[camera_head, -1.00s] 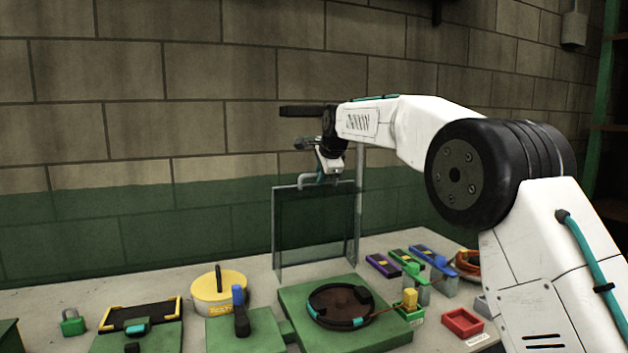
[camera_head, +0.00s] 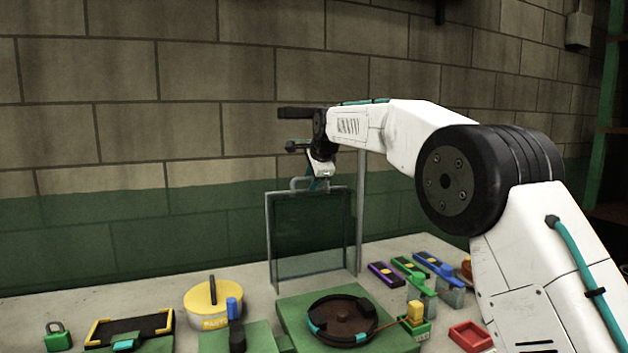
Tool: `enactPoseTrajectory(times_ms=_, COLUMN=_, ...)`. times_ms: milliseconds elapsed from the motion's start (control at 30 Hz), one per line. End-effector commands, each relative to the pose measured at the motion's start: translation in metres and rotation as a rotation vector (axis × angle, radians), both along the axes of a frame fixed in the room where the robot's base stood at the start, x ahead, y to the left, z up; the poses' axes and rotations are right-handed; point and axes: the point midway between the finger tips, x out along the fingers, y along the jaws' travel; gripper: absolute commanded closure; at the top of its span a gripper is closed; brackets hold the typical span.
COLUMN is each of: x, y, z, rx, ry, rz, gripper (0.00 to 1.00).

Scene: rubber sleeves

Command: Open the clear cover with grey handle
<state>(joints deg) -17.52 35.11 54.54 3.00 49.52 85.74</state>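The clear cover (camera_head: 312,238) is a see-through panel in a thin grey frame. It stands nearly upright at the back of the table, raised behind the green base (camera_head: 292,312) with the round dark part. Its grey handle (camera_head: 298,183) shows at the top edge. My gripper (camera_head: 316,184) points down at the handle from above, right at the top edge of the cover. My wrist hides part of the handle, and the fingers are too small to tell whether they close on it.
A round dark part with teal clips (camera_head: 342,316) lies on the green base. A yellow-lidded tub (camera_head: 214,299) and a blue-handled lever (camera_head: 235,318) are to the left. Purple, green and blue blocks (camera_head: 410,268) and a red tray (camera_head: 470,336) are to the right. A grey post (camera_head: 361,215) stands beside the cover.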

Motion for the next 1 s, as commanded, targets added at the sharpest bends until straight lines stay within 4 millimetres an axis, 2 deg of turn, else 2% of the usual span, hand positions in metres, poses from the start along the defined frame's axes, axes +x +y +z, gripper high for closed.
enactPoseTrajectory(times_ms=400, x=0.001, y=-0.006, z=-0.002, rx=-0.002, ry=0.003, rz=-0.005, gripper=0.7)
enactPoseTrajectory(times_ms=567, x=-0.005, y=-0.007, z=0.006, rx=-0.002, ry=0.002, rz=-0.005, gripper=0.7)
enactPoseTrajectory(times_ms=800, x=-0.036, y=-0.018, z=0.041, rx=-0.002, ry=0.0, rz=-0.004, gripper=0.7)
enactPoseTrajectory(times_ms=1000, x=-0.074, y=-0.032, z=0.039, rx=-0.002, ry=0.002, rz=-0.005, gripper=0.7)
